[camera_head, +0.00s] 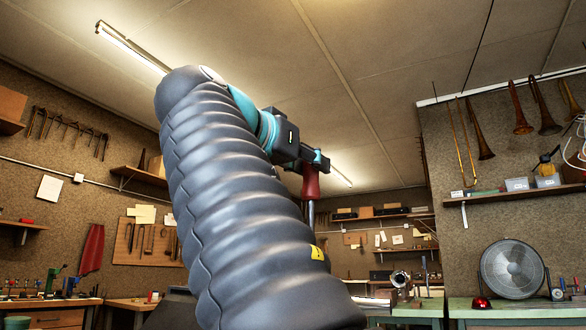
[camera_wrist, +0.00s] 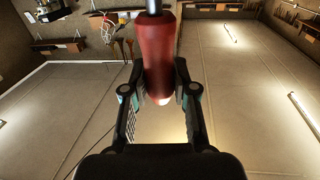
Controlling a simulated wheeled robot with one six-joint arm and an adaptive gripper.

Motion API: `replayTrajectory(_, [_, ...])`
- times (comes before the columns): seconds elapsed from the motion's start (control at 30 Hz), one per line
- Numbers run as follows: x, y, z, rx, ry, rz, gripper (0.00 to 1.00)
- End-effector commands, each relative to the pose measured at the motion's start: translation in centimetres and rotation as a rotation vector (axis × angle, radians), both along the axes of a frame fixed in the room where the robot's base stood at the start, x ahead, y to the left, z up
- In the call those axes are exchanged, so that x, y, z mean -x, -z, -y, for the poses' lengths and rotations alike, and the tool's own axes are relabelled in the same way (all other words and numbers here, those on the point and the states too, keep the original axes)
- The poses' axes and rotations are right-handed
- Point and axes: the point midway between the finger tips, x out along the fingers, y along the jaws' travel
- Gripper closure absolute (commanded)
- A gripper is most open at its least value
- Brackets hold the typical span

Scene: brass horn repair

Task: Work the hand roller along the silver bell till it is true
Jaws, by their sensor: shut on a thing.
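My gripper (camera_head: 316,163) is raised high in the middle of the head view, near ceiling height in the picture. It is shut on the red handle of the hand roller (camera_head: 311,184), whose grey metal shaft points down. In the wrist view the gripper's two fingers (camera_wrist: 160,88) clasp the red handle (camera_wrist: 157,45) from both sides. The shaft runs out of the top of that view, so the roller's working end is hidden.
A green bench (camera_head: 520,309) at right holds a round silver fan-like disc (camera_head: 512,269) and a red dome (camera_head: 481,303). A wall shelf (camera_head: 515,193) carries bins, with brass horns hanging above. Another bench (camera_head: 50,302) stands at left. The air around my gripper looks clear.

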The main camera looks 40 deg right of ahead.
Motion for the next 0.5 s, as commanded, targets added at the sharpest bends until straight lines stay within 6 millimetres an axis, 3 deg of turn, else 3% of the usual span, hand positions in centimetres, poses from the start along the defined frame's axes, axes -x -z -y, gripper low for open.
replayTrajectory(0.5, [0.17, 0.51, 0.05, 0.001, 0.000, 0.001, 1.00])
